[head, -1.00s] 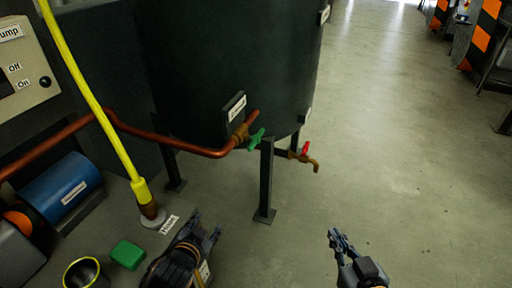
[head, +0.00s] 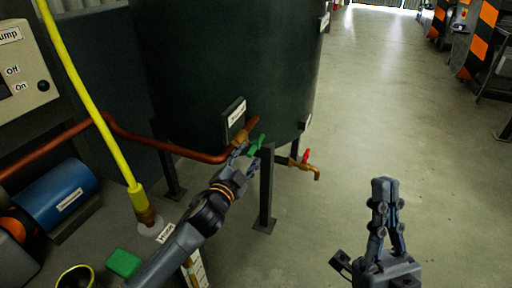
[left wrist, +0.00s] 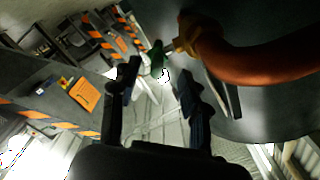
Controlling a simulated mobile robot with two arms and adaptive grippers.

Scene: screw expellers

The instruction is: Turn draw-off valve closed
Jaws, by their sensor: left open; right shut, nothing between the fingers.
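A dark tank (head: 235,65) stands on legs. A green valve handle (head: 256,145) sits on a brass fitting (head: 240,137) where a copper pipe meets the tank's lower side. To its right is a brass tap (head: 313,169) with a red handle (head: 306,156). The labels are too small to read, so I cannot tell which is named draw-off. My left gripper (head: 246,161) is open just below the green handle. In the left wrist view the green handle (left wrist: 156,55) lies beyond and between the spread fingers (left wrist: 157,82); contact is unclear. My right gripper (head: 384,188) is shut and empty.
A tank leg (head: 266,190) stands close to my left gripper's right. The copper pipe (head: 190,153) runs left of it. A yellow hose (head: 95,100), blue motor (head: 58,192) and green block (head: 123,263) are at left.

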